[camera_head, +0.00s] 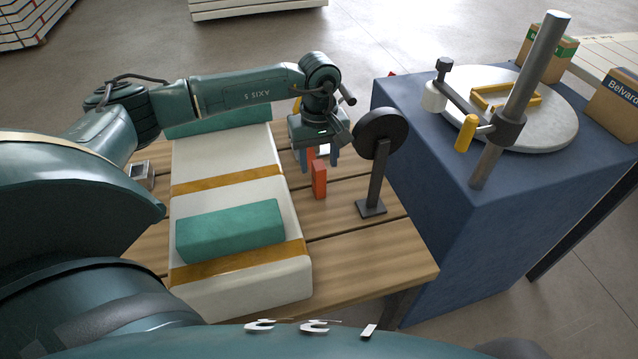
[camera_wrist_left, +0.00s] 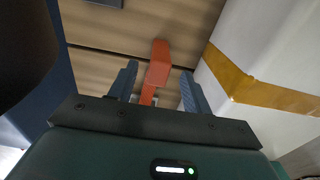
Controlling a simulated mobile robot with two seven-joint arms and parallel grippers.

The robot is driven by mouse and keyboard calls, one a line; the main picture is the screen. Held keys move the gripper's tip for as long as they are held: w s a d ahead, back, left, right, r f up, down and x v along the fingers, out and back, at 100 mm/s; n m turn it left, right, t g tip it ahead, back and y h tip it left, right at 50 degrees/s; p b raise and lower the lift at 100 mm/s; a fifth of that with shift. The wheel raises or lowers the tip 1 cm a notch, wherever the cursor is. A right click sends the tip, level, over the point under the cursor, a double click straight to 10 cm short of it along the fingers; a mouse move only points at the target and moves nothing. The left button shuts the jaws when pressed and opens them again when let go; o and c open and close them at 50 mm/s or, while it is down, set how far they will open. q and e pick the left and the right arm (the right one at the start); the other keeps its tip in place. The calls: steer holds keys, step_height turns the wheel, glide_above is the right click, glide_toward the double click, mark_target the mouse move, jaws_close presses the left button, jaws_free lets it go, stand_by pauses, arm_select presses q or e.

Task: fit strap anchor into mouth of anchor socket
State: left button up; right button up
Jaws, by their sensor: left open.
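The orange-red piece, which looks like the strap anchor (camera_head: 319,180), stands on the wooden slats between the white wrapped load and a black disc on a stand. My left gripper (camera_head: 319,160) is open above it, pointing down. In the left wrist view the anchor (camera_wrist_left: 159,62) lies between the two blue fingers of the open gripper (camera_wrist_left: 158,72), with visible gaps on both sides. A small grey block with a framed top (camera_head: 142,172) sits on the slats left of the load; I cannot tell if it is the anchor socket. My right gripper is not in view.
The white load (camera_head: 235,195) with amber straps and green pads (camera_head: 230,230) lies left of the gripper. The black disc stand (camera_head: 374,185) is close on the right. A blue pedestal (camera_head: 520,225) with a turntable and grey post (camera_head: 530,80) stands farther right. Front slats (camera_head: 370,265) are clear.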

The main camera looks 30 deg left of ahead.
mark_target(319, 180)
arm_select(q)
step_height(319, 180, down, 5)
steer(key=shift+w+a+f, duration=0.1)
steer(key=shift+c, duration=0.2)
jaws_close()
stand_by(0.5)
